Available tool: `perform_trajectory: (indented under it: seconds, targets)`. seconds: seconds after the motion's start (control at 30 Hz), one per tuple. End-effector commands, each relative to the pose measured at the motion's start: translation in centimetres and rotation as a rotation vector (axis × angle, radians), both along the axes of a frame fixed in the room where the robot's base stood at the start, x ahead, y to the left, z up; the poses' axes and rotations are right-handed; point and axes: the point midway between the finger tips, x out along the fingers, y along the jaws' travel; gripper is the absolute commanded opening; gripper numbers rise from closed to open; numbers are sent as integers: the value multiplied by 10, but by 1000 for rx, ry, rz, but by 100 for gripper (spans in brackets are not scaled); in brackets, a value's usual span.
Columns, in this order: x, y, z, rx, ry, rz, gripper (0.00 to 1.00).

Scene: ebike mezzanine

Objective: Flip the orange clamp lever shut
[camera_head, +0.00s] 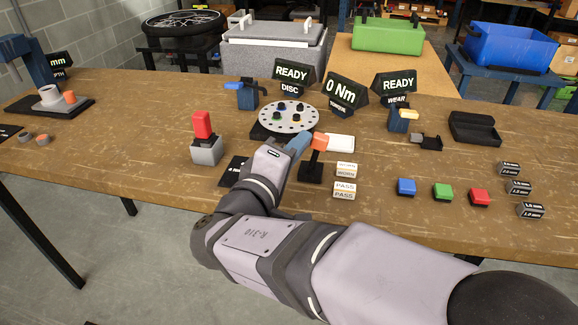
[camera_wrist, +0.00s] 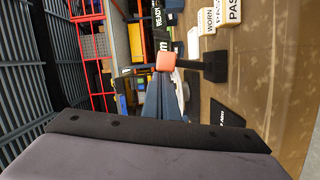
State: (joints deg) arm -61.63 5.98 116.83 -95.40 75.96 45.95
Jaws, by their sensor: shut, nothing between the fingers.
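The clamp lever has an orange tip (camera_head: 319,141) and stands upright on a small black base (camera_head: 311,172), in front of the round white disc (camera_head: 302,115). In the wrist view the orange tip (camera_wrist: 165,61) shows just beyond my fingers, with the black base (camera_wrist: 215,66) to its right. My gripper (camera_head: 302,138) is shut and empty, its blue-grey fingers just left of the orange tip. It also shows in the wrist view (camera_wrist: 163,82). I cannot tell whether the fingers touch the lever. My wrist and forearm hide part of the table below.
A red lever on a grey block (camera_head: 207,150) stands to the left. A white block (camera_head: 340,143) lies right of the lever. PASS and WORN tags (camera_head: 345,187) and blue, green and red buttons (camera_head: 442,192) are to the right. READY and torque signs (camera_head: 345,94) stand behind.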

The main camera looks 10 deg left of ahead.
Motion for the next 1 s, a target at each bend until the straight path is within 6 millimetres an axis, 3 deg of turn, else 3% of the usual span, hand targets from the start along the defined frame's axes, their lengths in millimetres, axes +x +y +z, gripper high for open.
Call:
perform_trajectory:
  seconds: [0.03,0.1,0.47,1.0]
  targets:
    - [0,-5,-8,46,-2,0,0]
    - [0,-8,-3,85,-1,-1,0]
    - [-6,-4,2,73,1,3,0]
    - [-80,13,9,75,1,4,0]
